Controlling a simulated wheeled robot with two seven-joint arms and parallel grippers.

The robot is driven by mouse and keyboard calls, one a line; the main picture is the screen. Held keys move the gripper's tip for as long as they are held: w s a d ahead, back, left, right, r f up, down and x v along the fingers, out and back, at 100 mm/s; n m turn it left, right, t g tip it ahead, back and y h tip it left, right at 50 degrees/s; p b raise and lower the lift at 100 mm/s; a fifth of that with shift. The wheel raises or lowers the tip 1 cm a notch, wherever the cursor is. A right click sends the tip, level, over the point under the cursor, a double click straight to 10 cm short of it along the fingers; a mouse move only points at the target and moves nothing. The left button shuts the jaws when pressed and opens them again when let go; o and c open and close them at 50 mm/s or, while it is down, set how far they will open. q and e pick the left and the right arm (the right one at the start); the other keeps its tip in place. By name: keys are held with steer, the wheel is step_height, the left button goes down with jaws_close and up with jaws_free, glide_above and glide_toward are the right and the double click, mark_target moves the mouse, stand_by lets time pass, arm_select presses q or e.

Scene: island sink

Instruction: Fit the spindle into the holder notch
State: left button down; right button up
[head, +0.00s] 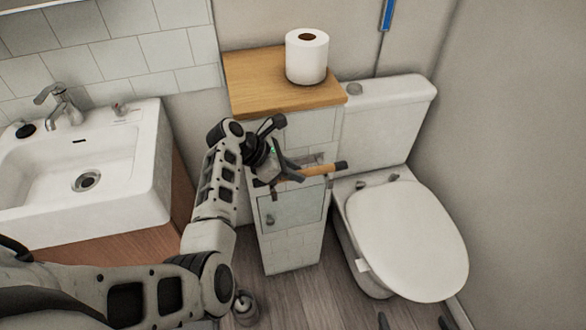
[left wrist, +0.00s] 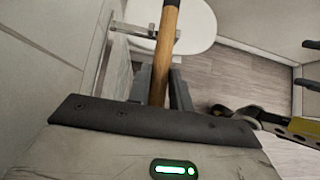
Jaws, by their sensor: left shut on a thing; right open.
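The spindle is a wooden rod (head: 318,170) with a dark end, held roughly level in front of the narrow tiled cabinet. My left gripper (head: 288,174) is shut on it, and the dark end points right toward the toilet. In the left wrist view the spindle (left wrist: 168,45) runs up from between the fingers (left wrist: 162,88). The holder is a metal bracket (left wrist: 135,30) on the cabinet side, close beside the rod; whether they touch is unclear. In the head view the holder is mostly hidden behind the gripper and rod. My right gripper (head: 415,321) is open and empty at the bottom edge.
A toilet (head: 410,240) with its lid down stands right of the cabinet. A toilet paper roll (head: 306,56) stands on the cabinet's wooden top (head: 255,85). A white sink (head: 150,170) is at the left. Grey floor (head: 345,308) shows in front.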

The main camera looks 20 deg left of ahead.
stand_by(0.4)
arm_select(q)
steer(key=shift+r+p, duration=0.1)
steer(key=shift+p, duration=0.3)
steer(key=shift+p, duration=0.3)
stand_by(0.3)
steer(key=shift+p, duration=0.45)
steer(key=shift+f+b, duration=0.8)
steer(key=shift+f, duration=0.65)
stand_by(0.4)
steer(key=c, duration=1.2)
jaws_free()
